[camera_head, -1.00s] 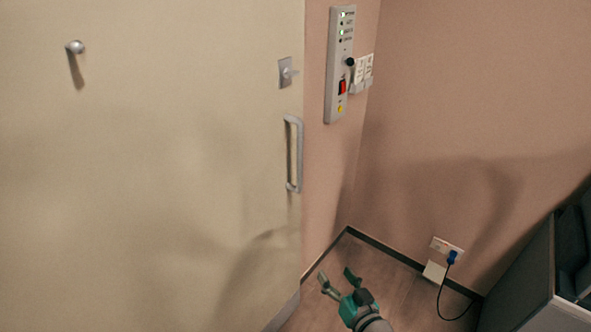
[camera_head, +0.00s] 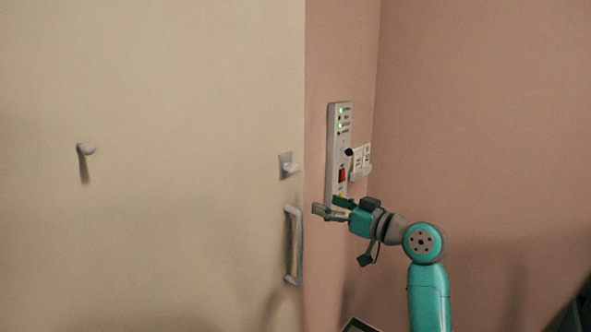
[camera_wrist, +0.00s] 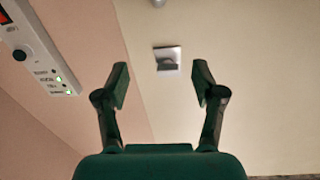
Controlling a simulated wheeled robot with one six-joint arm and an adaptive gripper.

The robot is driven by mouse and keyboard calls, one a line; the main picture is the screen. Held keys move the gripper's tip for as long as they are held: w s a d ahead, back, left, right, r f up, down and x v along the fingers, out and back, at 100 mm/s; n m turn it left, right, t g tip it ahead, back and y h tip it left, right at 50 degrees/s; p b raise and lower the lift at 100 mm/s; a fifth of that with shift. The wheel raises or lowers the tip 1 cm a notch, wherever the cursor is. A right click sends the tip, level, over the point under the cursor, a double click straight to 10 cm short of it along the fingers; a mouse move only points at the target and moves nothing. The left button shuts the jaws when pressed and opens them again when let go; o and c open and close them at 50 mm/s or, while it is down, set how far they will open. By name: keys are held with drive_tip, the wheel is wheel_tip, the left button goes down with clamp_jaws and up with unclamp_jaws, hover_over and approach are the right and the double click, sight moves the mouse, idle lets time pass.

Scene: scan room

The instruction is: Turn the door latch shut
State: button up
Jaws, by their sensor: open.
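The door latch is a small thumb-turn (camera_head: 291,167) on a square metal plate near the door's right edge, above the handle. Its knob points to the right in the head view. The latch also shows in the wrist view (camera_wrist: 168,59), beyond my fingertips and right of the middle. The cream door (camera_head: 190,230) fills the left of the head view. My gripper (camera_head: 326,203) is open and empty, lower and to the right of the latch in the head view. It is apart from the latch. The wrist view shows both fingers spread (camera_wrist: 160,85) with nothing between them.
A vertical bar handle (camera_head: 293,245) is on the door below the latch. A grey control panel (camera_head: 338,150) with lit green lights and a red switch is on the pink wall behind my gripper. A round knob or hook (camera_head: 86,149) sticks out at the door's left.

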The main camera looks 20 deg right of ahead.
drive_tip(key=n+y, duration=0.1)
drive_tip(key=n, duration=0.1)
approach(295, 168)
drive_tip(key=shift+g, duration=0.4)
drive_tip(key=x, duration=1)
drive_tip(key=shift+w+d+r, duration=0.1)
drive_tip(key=shift+d+r, duration=0.05)
drive_tip(key=shift+r, duration=0.25)
drive_tip(key=shift+c, duration=0.3)
drive_tip(key=c, duration=1.1)
